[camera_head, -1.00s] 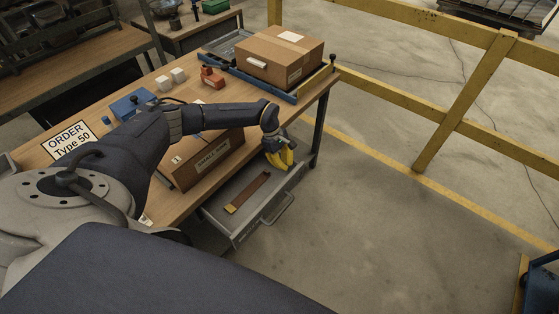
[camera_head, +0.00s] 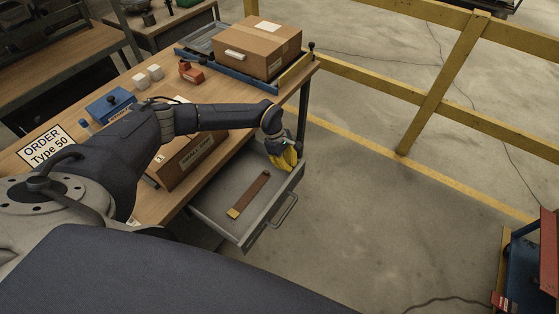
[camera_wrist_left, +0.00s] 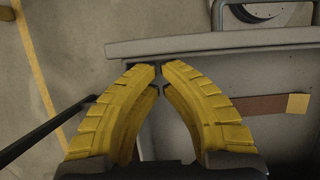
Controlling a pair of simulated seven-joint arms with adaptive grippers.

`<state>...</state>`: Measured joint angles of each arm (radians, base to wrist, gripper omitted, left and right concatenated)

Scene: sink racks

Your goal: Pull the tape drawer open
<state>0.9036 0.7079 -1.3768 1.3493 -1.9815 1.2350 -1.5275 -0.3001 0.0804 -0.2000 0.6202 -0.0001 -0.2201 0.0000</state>
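The grey drawer (camera_head: 263,221) is pulled out from under the wooden table, with a handle (camera_head: 284,210) on its front. A brown strip with a tan end (camera_head: 251,190) lies inside. My left gripper (camera_head: 287,160) is at the drawer's far side, near the front corner. The fingers partly hide that wall. My right gripper is not in view.
A yellow railing (camera_head: 440,90) stands beyond. The floor before the drawer is clear.

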